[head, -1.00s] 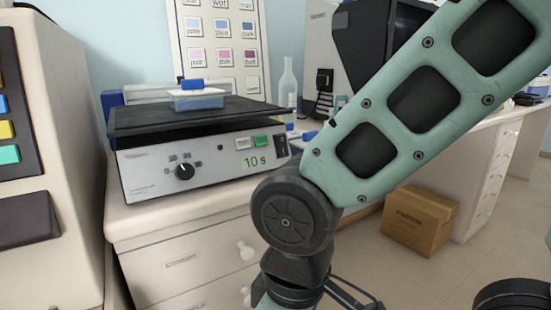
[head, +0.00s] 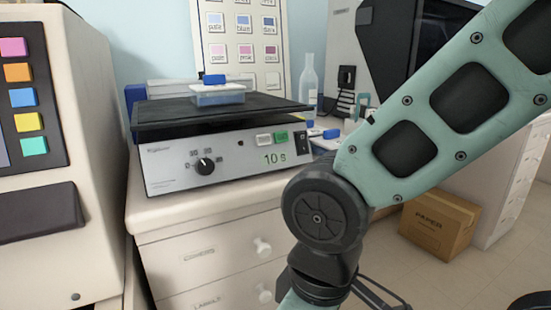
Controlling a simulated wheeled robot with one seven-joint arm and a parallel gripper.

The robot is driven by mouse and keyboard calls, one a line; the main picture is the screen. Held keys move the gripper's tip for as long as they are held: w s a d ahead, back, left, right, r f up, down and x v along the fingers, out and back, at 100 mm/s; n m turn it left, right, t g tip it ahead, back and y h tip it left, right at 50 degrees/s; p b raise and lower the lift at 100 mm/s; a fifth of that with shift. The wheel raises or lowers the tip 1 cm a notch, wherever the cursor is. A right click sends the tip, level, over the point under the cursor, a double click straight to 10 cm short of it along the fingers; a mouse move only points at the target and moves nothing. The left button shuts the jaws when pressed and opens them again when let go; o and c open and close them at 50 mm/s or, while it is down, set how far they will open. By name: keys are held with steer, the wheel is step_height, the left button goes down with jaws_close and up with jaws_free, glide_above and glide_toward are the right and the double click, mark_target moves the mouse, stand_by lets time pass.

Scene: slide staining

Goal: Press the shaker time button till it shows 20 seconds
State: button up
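The shaker (head: 222,168) stands on the white drawer cabinet, left of centre in the head view. Its small display (head: 275,158) reads "10 s" in green. Above the display are a white button (head: 264,139) and a green button (head: 281,136); I cannot tell from their labels which one sets the time. A dark switch sits at the panel's right end and a black knob (head: 204,166) on the left. My arm crosses the right side; my gripper is out of view.
A beige machine (head: 95,200) with coloured buttons stands close on the left. A clear bottle (head: 308,85) and small blue items are behind and right of the shaker. A chart of colour swatches hangs behind. A cardboard box (head: 438,222) is on the floor at right.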

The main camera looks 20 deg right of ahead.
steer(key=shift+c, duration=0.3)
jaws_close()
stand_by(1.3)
